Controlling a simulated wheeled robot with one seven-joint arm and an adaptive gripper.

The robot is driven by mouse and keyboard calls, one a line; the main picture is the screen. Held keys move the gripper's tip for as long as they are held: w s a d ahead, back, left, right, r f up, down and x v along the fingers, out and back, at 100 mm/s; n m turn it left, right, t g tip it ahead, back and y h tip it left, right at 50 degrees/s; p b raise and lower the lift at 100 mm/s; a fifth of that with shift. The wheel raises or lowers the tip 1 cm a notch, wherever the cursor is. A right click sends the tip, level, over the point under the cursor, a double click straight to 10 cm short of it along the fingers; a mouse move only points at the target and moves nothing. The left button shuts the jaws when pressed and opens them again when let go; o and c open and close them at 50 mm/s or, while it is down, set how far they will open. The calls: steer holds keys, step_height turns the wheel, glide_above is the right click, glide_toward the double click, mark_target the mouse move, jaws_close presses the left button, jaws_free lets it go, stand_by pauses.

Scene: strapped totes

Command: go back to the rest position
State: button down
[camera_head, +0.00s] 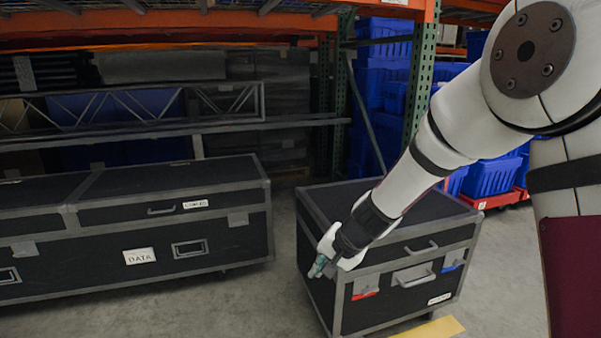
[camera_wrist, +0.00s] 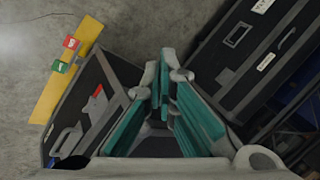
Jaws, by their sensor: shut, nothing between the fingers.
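My gripper (camera_head: 318,268) hangs at the end of my extended arm, in front of the upper left part of a black wheeled case (camera_head: 390,262). I cannot tell from the head view whether it touches the case. In the wrist view my gripper (camera_wrist: 164,78) shows its teal-padded fingers shut with nothing between them. The same case (camera_wrist: 107,77) lies to the left of the fingers there. It has a red patch (camera_head: 365,294) and a blue patch (camera_head: 453,265) on its front, beside a handle.
A long black case (camera_head: 110,229) labelled DATA stands at the left. A yellow strip (camera_wrist: 86,40) on the floor bears a red block (camera_wrist: 71,43) and a green block (camera_wrist: 61,67). Racks with blue totes (camera_head: 490,178) stand behind. Bare floor lies between the cases.

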steer(key=s+d+r+n+g, duration=0.1)
steer(key=s+d+r+n, duration=0.1)
steer(key=s+r, duration=0.65)
steer(key=s+d+r+n+g, duration=0.1)
steer(key=s+d+r+n, duration=0.3)
steer(key=s, duration=0.7)
steer(key=s+d+r+g+h, duration=0.15)
steer(key=s+d, duration=0.25)
steer(key=s, duration=0.8)
steer(key=s+d+r+g+h, duration=0.1)
steer(key=s+d+h, duration=0.25)
steer(key=s, duration=0.85)
step_height(320, 180, up, 30)
steer(key=d+t+p, duration=0.1)
steer(key=t+p, duration=0.3)
steer(key=p, duration=2.4)
steer(key=shift+w+d+f, duration=0.15)
steer(key=shift+w+f, duration=0.05)
steer(key=shift+w, duration=0.15)
